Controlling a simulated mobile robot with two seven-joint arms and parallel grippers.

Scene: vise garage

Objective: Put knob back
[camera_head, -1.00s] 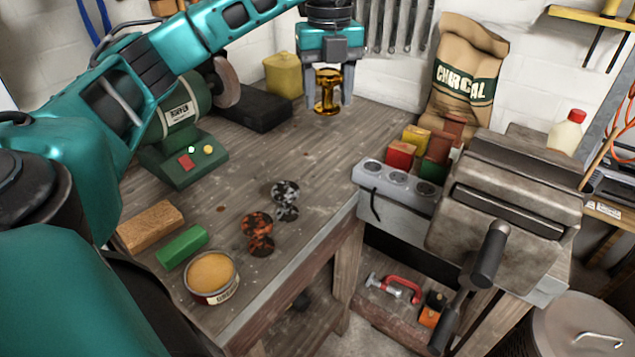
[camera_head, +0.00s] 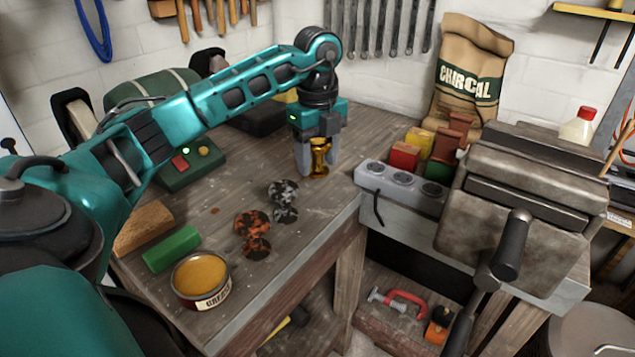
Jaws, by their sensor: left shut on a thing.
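A shiny gold knob (camera_head: 320,158) is between the fingers of my left gripper (camera_head: 318,166). The gripper points down and is shut on the knob, near the back right part of the wooden workbench (camera_head: 335,215). I cannot tell whether the knob touches the bench top. A rusty orange-black knob (camera_head: 252,232) and a mottled grey-black knob (camera_head: 284,199) rest on the bench, nearer the front. My right gripper is not in view.
A grey power strip (camera_head: 400,187) and colored blocks (camera_head: 437,157) stand right of the gripper, beside a large vise (camera_head: 520,215). A grease tin (camera_head: 201,278), a green block (camera_head: 172,249) and a wooden block (camera_head: 144,227) line the front left. A grinder's base (camera_head: 185,170) stands behind my arm.

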